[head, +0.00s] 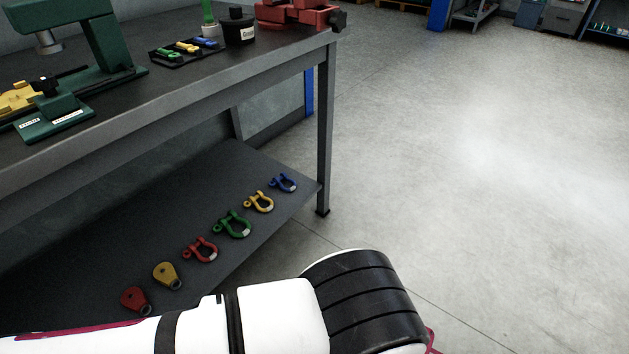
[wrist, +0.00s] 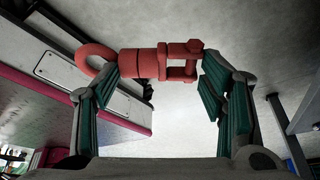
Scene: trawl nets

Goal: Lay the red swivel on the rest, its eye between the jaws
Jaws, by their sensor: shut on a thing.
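The red swivel (wrist: 142,63) is between the fingertips of my gripper (wrist: 162,80) in the wrist view. Its round eye sticks out to the left past the left finger, and its forked end lies at the right finger. It is clear of any surface there. In the head view my arm crosses the bottom, and neither the gripper nor the red swivel shows. A green machine (head: 110,45) stands on the bench at upper left. A low green block with white labels (head: 54,118) sits before it, beside a yellow part (head: 18,98). I cannot tell which part is the rest; no jaws show clearly.
A dark tray (head: 165,59) holds green, yellow and blue swivels. A grease tin (head: 239,30) and red vise-like parts (head: 292,14) stand farther along the bench (head: 150,110). Several shackles and two pulley blocks lie on the lower shelf (head: 120,225). The floor at right is open.

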